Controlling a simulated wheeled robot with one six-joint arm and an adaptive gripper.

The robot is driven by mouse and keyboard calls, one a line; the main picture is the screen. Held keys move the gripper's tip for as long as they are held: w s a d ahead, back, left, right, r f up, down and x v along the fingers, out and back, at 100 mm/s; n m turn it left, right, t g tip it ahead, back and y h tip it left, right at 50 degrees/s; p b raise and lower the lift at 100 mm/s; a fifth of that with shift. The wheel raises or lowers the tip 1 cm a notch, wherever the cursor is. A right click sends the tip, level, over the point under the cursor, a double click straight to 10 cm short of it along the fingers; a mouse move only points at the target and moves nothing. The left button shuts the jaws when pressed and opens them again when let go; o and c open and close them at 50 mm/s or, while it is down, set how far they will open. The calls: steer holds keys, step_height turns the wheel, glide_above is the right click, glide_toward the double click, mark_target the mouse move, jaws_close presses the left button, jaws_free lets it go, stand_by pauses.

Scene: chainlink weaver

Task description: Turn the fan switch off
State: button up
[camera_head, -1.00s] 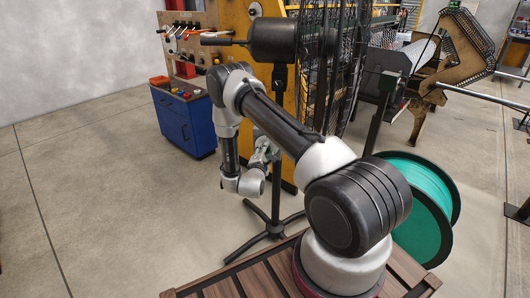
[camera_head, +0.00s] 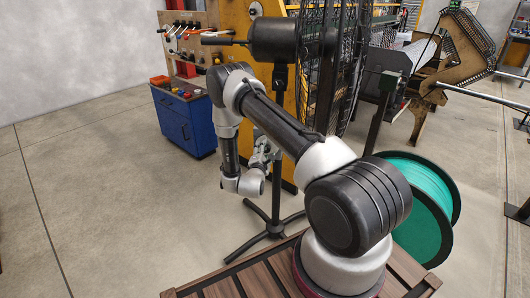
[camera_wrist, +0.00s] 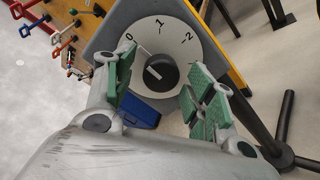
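The fan switch is a black round knob (camera_wrist: 161,73) on a pale dial plate (camera_wrist: 185,65) marked 0, 1 and 2. A light mark on the knob is on its left side; I cannot tell exactly which number it points to. My gripper (camera_wrist: 162,76) is open, its green-padded fingers on either side of the knob in the wrist view. Contact with it is not clear. In the head view the fan has a dark motor housing (camera_head: 272,40), a wire cage (camera_head: 328,65) and a stand (camera_head: 277,185). My gripper (camera_head: 262,150) is beside the stand, partly hidden by my arm.
A blue cabinet (camera_head: 184,125) with a tool board (camera_head: 188,42) stands behind at left. A yellow panel (camera_head: 236,20) is behind the fan. A green spool (camera_head: 415,210) stands at right. The fan's stand legs (camera_head: 250,243) spread low. Floor at left is clear.

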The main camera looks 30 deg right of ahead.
steer(key=v, duration=1.2)
steer(key=shift+d, duration=0.1)
